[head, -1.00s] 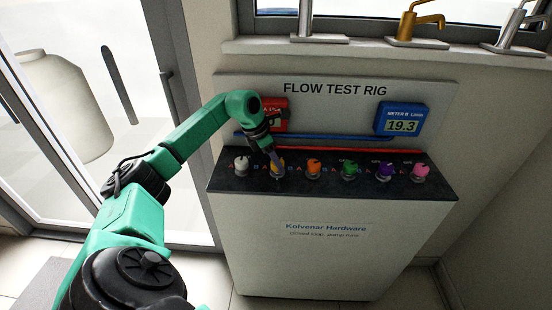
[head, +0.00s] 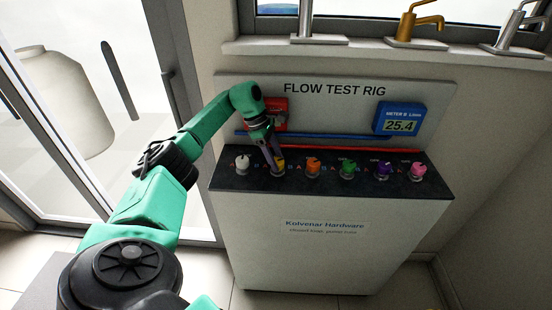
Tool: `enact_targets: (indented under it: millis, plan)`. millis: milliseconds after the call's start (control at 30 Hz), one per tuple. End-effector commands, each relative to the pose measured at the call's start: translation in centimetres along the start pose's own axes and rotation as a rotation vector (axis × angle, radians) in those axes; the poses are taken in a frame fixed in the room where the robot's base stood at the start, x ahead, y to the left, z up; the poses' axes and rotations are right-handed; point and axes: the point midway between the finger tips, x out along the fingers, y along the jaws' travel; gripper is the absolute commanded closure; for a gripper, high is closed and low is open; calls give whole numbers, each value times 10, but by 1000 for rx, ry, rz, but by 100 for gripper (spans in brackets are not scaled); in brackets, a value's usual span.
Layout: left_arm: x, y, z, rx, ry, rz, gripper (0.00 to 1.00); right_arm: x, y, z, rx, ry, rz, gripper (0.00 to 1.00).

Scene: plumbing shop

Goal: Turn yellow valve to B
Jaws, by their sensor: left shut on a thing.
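The yellow valve (head: 279,164) is the second knob from the left on the dark top of the flow test rig (head: 330,180). My left gripper (head: 276,161) reaches down onto it from above and is shut on it, hiding much of the knob and its pointer. The blue meter B (head: 401,119) on the back panel reads about 25.4. The red meter (head: 275,108) is partly hidden behind my left arm, and its reading cannot be made out. My right gripper is not in view.
A white knob (head: 242,162) stands close on the left of the yellow valve, and an orange knob (head: 313,165) on the right. Green (head: 347,169), purple (head: 383,170) and pink (head: 417,171) knobs follow. Taps stand on the ledge above.

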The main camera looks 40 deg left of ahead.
Motion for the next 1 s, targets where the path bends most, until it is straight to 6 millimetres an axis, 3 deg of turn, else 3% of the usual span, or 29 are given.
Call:
enact_targets:
  millis: [467, 500, 567, 867, 1000]
  plan:
    - [-3, 2, 1, 18, -4, 3, 100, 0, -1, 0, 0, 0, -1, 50]
    - [-3, 2, 1, 18, -4, 3, 41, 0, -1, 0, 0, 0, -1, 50]
    - [-3, 2, 1, 18, -4, 3, 18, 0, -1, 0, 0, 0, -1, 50]
    - [-1, 1, 0, 16, -1, -2, 18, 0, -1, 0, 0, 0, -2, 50]
    - [-11, 2, 0, 16, -1, -1, 18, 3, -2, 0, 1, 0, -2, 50]
